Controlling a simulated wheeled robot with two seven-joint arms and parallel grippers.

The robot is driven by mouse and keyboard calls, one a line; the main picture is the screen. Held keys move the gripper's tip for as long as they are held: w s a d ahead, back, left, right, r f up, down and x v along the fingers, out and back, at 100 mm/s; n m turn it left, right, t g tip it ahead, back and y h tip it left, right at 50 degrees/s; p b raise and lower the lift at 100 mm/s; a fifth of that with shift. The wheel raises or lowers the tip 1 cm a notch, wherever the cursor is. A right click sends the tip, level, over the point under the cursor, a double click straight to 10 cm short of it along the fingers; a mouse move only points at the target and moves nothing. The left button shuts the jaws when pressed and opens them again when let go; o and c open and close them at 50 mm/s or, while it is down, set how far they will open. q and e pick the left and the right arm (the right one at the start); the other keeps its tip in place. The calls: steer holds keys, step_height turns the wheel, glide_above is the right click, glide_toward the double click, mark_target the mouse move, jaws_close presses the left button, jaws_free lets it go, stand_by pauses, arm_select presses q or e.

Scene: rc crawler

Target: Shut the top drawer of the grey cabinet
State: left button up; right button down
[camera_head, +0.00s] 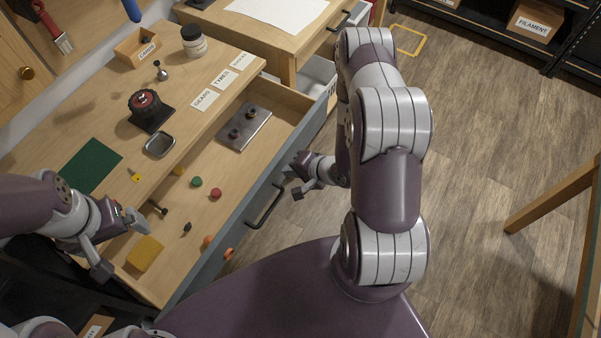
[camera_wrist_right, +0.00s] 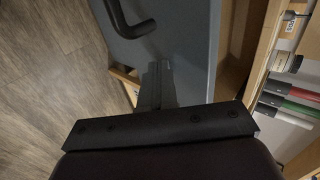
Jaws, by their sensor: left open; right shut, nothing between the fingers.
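The top drawer (camera_head: 213,252) stands pulled out below the wooden worktop, its blue-grey front facing right. Its black bar handle (camera_head: 265,207) is on that front, and also shows in the right wrist view (camera_wrist_right: 128,24). My right gripper (camera_head: 291,182) is shut and empty, just outside the front, beyond the handle. In the right wrist view its fingers (camera_wrist_right: 157,85) are close against or over the grey front panel (camera_wrist_right: 180,45); contact cannot be told. My left gripper (camera_head: 119,243) is open and empty over the drawer's near left end. The cabinet body is mostly hidden.
In the drawer lie a metal plate (camera_head: 244,129), a yellow block (camera_head: 145,254) and several small coloured knobs. The worktop holds a dark round device (camera_head: 149,108), a small tray (camera_head: 159,144), a green mat (camera_head: 91,165) and a jar (camera_head: 193,41).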

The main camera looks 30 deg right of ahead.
steer(key=w+a, duration=0.1)
steer(key=w, duration=0.1)
steer(key=w+a, duration=0.1)
steer(key=w, duration=0.1)
steer(key=w+a, duration=0.2)
steer(key=shift+w+f, duration=0.1)
steer(key=shift+w, duration=0.2)
steer(key=b, duration=0.3)
glide_above(228, 148)
steer(key=shift+s+d, duration=0.3)
steer(key=shift+s, duration=0.1)
steer(key=shift+w+a, duration=0.3)
steer(key=shift+w, duration=0.15)
arm_select(q)
steer(key=f, duration=0.2)
steer(key=shift+w+a+f, duration=0.15)
steer(key=shift+w+f, duration=0.15)
arm_select(e)
steer(key=shift+w+r, duration=0.1)
steer(key=shift+r, duration=0.15)
arm_select(q)
steer(key=shift+r+p, duration=0.1)
steer(key=shift+p, duration=0.2)
